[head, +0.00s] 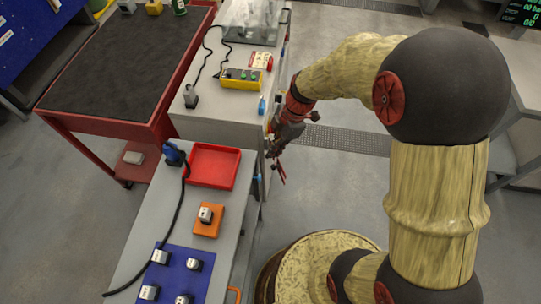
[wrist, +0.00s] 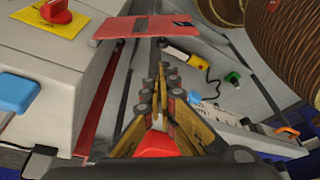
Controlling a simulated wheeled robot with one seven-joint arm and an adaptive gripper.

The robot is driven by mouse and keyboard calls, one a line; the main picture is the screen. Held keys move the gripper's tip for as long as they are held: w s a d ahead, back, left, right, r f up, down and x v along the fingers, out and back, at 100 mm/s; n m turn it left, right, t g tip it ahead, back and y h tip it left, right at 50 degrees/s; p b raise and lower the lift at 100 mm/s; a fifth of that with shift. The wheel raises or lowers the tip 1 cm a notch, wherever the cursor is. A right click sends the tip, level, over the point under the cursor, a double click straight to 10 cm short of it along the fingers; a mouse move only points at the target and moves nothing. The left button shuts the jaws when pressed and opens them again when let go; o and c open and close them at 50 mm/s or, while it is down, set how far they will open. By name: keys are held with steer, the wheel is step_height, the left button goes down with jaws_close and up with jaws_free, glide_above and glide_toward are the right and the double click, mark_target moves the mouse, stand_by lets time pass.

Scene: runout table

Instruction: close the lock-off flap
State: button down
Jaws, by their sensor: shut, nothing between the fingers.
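A flat red plate (wrist: 143,27), which looks like the lock-off flap, juts out from the grey cabinet in the upper middle of the wrist view. A red rotary knob (wrist: 62,13) on a yellow plate (wrist: 40,22) is to its left. My gripper (wrist: 160,70) is shut and empty, its fingertips pointing toward the plate and appearing just below it in the picture. A gap seems to separate them, though the depth is hard to judge. In the head view my gripper (head: 280,178) is beside the cabinet's right side; the flap cannot be made out there.
A blue handle (wrist: 16,94) sticks out at the left of the wrist view. In the head view, a red tray (head: 212,166) and an orange block (head: 208,221) are on the near grey table (head: 150,222). A yellow button box (head: 240,80) lies on the cabinet top. Floor right of my gripper is clear.

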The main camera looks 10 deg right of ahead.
steer(key=b+x, duration=0.2)
steer(key=x, duration=0.6)
steer(key=shift+f, duration=0.35)
steer(key=shift+s, duration=0.1)
steer(key=shift+b, duration=0.35)
